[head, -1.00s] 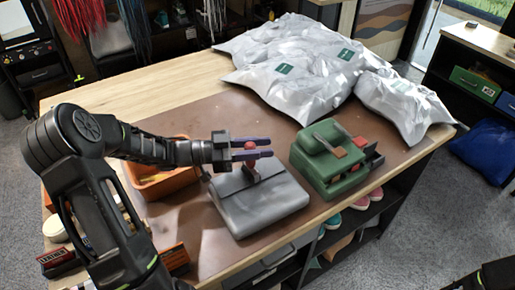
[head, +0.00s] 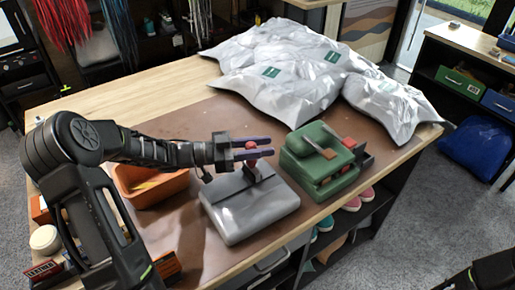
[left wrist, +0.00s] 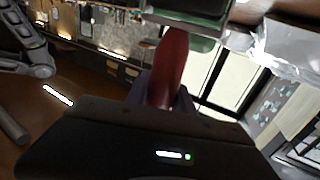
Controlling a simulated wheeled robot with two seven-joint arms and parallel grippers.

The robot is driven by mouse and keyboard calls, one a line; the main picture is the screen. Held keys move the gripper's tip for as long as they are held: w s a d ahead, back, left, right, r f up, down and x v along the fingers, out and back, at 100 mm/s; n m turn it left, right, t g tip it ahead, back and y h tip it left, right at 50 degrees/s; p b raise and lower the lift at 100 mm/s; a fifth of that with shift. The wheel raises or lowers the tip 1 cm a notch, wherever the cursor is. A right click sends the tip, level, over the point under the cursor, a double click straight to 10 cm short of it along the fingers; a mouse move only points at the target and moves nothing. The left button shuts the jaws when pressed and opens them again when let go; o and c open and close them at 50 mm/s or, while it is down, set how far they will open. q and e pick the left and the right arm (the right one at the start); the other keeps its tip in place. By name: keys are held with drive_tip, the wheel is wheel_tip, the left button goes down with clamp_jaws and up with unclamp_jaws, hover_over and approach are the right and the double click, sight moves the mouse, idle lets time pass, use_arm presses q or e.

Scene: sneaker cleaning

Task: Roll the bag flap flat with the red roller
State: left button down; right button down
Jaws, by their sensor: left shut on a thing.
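The grey bag (head: 235,215) lies on the brown mat, its flap (head: 222,190) facing up with a dark seam or strap across it. My left gripper (head: 256,147) is over the far right part of the bag, shut on the red roller's handle (head: 252,145). The roller's dark lower part reaches down to the flap near its far right edge; whether it touches cannot be told. In the left wrist view the red handle (left wrist: 170,68) stands between the fingers.
A green box-like machine (head: 318,165) stands close right of the bag. An orange bin (head: 155,187) is left of it, under my left arm. Silvery packages (head: 285,70) cover the back of the table. The brown mat (head: 200,130) is bare behind the bag.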

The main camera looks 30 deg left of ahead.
use_arm(q)
drive_tip(key=shift+w+d, duration=0.1)
drive_tip(key=shift+w, duration=0.05)
drive_tip(key=shift+w+d+b, duration=0.2)
drive_tip(key=shift+w+d, duration=0.25)
drive_tip(key=shift+w, duration=0.25)
drive_tip(key=shift+w+d+b, duration=0.15)
drive_tip(key=shift+w+d, duration=0.25)
drive_tip(key=shift+w, duration=0.3)
drive_tip(key=shift+s, duration=0.1)
drive_tip(key=shift+s+a+f+p, duration=0.1)
drive_tip(key=shift+s+a+p, duration=0.1)
drive_tip(key=shift+s+a, duration=0.45)
drive_tip(key=shift+s+a+f+p, duration=0.15)
drive_tip(key=shift+s+a, duration=0.15)
drive_tip(key=shift+s, duration=0.55)
drive_tip(key=shift+r, duration=0.1)
drive_tip(key=shift+s+a, duration=0.1)
drive_tip(key=shift+s+a+r+p, duration=0.1)
drive_tip(key=shift+s+a+p, duration=0.1)
drive_tip(key=shift+s+a, duration=0.4)
drive_tip(key=shift+s+a+p, duration=0.2)
drive_tip(key=shift+s+a, duration=0.05)
drive_tip(key=shift+s, duration=0.55)
